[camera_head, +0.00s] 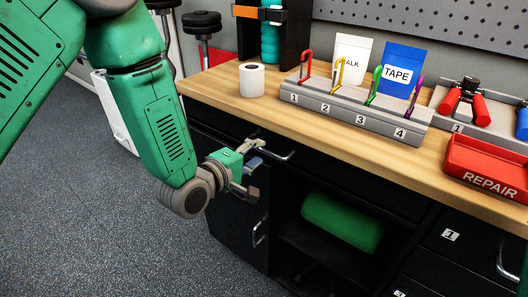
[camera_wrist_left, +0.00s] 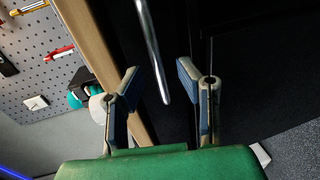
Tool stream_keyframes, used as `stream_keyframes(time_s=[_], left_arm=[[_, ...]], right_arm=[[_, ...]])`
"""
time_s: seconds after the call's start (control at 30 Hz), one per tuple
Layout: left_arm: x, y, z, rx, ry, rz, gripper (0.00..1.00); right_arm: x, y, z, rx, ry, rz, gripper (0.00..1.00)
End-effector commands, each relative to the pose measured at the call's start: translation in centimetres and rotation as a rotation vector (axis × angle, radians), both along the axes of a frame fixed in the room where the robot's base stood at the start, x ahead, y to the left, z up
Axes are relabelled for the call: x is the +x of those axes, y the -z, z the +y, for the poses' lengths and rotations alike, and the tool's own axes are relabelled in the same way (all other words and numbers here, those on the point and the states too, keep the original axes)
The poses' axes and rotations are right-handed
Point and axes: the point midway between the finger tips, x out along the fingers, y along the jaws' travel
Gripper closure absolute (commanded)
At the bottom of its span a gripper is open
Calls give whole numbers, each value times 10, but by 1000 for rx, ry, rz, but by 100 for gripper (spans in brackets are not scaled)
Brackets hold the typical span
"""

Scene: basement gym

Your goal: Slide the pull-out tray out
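The pull-out tray appears to be the wide black front (camera_head: 352,182) just under the wooden worktop. It looks closed, flush with the cabinet. Its metal bar handle (camera_head: 275,153) is at the left part of this front. My left gripper (camera_head: 250,168) is at the handle, its fingers apart. In the left wrist view the handle bar (camera_wrist_left: 152,50) runs down between the two open fingertips (camera_wrist_left: 158,85), with a gap visible on both sides. Whether the bar lies fully between the pads in depth is hard to tell. My right gripper is not in view.
Below the tray, an open shelf holds a green roll (camera_head: 342,221). A cabinet door handle (camera_head: 260,233) is below the left gripper. The worktop (camera_head: 225,88) bears a tape roll (camera_head: 252,79), a numbered hook rack (camera_head: 352,107) and a red REPAIR bin (camera_head: 487,167). Floor (camera_head: 95,215) at left is clear.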

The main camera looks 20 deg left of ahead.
Motion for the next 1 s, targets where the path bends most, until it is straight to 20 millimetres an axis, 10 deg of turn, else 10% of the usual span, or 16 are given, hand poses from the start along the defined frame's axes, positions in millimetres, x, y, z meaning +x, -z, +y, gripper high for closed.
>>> stream_keyframes(time_s=[0.57, 0.67, 1.0], left_arm=[[26, 6, -11, 1, 1, 2, 69], [26, 6, -11, 0, 1, 2, 100], [24, 6, -9, 3, -3, 3, 100]], right_arm=[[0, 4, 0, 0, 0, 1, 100], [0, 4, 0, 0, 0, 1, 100], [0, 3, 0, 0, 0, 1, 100]])
